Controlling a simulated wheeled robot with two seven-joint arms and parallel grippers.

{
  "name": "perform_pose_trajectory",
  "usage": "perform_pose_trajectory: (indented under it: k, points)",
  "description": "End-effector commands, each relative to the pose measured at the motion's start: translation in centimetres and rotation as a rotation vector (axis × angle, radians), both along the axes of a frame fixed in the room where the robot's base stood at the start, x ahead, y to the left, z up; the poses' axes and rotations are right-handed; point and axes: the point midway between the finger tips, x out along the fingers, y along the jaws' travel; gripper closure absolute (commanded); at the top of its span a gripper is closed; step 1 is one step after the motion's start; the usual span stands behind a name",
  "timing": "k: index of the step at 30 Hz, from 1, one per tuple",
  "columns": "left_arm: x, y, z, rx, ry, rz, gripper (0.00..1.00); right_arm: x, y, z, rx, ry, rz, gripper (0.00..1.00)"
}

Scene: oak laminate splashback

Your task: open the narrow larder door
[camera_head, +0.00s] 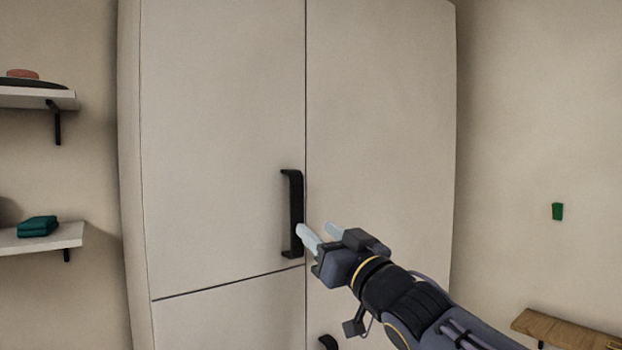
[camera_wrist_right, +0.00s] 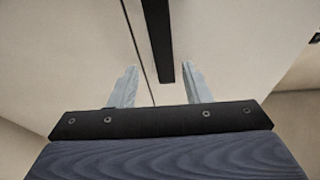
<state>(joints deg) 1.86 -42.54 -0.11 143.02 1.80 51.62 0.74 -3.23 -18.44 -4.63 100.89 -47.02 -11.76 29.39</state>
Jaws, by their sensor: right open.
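A tall pale cabinet has an upper left door (camera_head: 220,130) and a right-hand panel (camera_head: 380,110), parted by a vertical seam. Both look closed. A black vertical bar handle (camera_head: 292,213) is on the left door beside the seam. My right gripper (camera_head: 317,229) is open and empty, just right of the handle's lower end in the head view. In the right wrist view, a black bar (camera_wrist_right: 158,40) lies ahead, between the two spread fingers (camera_wrist_right: 162,88) in the picture; contact cannot be told. My left gripper is not in view.
A second black handle (camera_head: 327,342) shows partly at the bottom edge. Wall shelves at left hold a teal folded cloth (camera_head: 38,226) and a dark dish (camera_head: 30,83). A wooden shelf (camera_head: 565,331) and a small green item (camera_head: 557,211) are on the right wall.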

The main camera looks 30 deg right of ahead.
Motion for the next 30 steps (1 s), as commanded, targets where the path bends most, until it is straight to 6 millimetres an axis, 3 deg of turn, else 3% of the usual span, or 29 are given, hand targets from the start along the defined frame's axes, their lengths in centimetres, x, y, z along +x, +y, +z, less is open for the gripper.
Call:
perform_pose_trajectory:
  k: [1,4,18,30]
  points:
    - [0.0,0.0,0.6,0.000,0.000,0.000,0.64,0.3,0.3,1.9,-0.021,-0.044,0.016,0.56]
    - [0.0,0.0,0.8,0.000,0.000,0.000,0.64,0.6,0.6,3.6,-0.042,-0.092,0.036,0.56]
    - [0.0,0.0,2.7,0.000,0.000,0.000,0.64,6.5,1.1,6.2,-0.042,-0.096,0.037,0.56]
    - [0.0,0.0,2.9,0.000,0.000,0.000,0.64,7.4,1.1,6.4,-0.043,-0.097,0.035,0.56]
